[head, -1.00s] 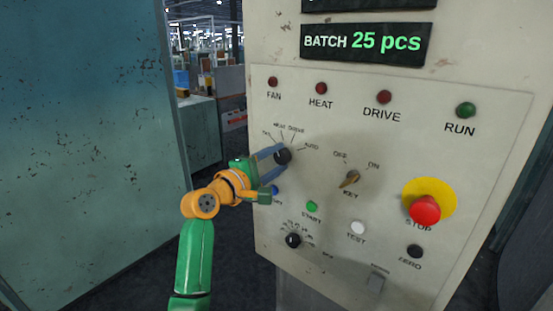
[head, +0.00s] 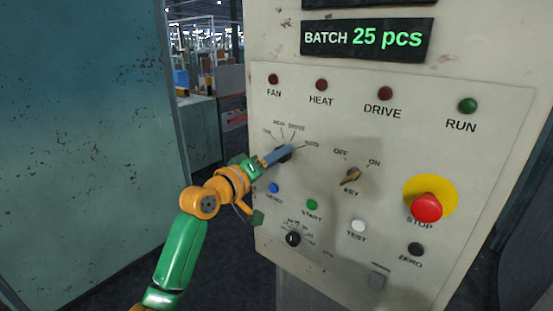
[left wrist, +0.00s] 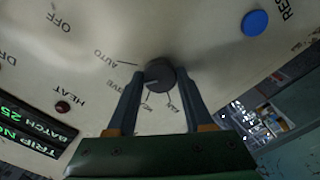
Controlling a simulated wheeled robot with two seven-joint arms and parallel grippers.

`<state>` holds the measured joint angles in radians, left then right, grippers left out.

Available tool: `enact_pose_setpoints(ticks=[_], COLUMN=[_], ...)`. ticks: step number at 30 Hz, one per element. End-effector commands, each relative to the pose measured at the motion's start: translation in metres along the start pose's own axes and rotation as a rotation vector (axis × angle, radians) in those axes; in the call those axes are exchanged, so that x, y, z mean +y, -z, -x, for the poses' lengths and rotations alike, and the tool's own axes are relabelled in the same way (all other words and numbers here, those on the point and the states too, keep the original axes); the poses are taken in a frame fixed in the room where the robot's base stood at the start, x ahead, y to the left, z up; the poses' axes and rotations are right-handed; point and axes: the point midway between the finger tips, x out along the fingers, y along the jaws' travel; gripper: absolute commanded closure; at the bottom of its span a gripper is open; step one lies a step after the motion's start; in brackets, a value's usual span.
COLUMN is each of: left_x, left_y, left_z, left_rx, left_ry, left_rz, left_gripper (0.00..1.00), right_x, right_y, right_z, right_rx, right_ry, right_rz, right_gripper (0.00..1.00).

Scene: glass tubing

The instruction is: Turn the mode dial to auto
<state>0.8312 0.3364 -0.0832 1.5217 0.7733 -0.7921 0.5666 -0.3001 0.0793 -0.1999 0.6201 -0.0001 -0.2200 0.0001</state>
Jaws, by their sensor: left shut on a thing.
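The mode dial (head: 287,153) is a black round knob on the pale control panel, with marks around it and the label AUTO to its upper right. My left gripper (head: 279,156) reaches it from the left. In the left wrist view the knob (left wrist: 160,73) sits between the two blue-grey fingers of my gripper (left wrist: 160,88), which close on its sides. A pale pointer line on the knob's face is small; I cannot tell exactly which mark it meets. In the head view the fingers partly hide the knob. My right gripper is not in view.
A key switch (head: 350,176) and the red stop button (head: 426,208) are to the right. A blue button (head: 273,188), a green start button (head: 312,205) and a second black dial (head: 293,239) lie below. A teal wall (head: 90,120) stands at the left.

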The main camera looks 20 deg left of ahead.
Motion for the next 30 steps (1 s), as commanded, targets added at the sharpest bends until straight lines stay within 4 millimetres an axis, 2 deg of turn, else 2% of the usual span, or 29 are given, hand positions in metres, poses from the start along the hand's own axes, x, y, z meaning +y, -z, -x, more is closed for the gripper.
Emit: enact_pose_setpoints(ticks=[15, 30], left_x=[0.0002, 0.0007], left_y=[0.0009, 0.0011], left_z=[0.0002, 0.0001], left_rx=[0.002, 0.003], left_ry=[0.0, -0.001], left_rz=[-0.396, -0.524], left_gripper=[1.0, 1.0], right_x=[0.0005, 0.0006], right_y=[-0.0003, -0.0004], right_z=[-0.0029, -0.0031], right_rx=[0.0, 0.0], right_ry=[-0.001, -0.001], right_rz=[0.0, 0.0], right_gripper=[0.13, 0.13])
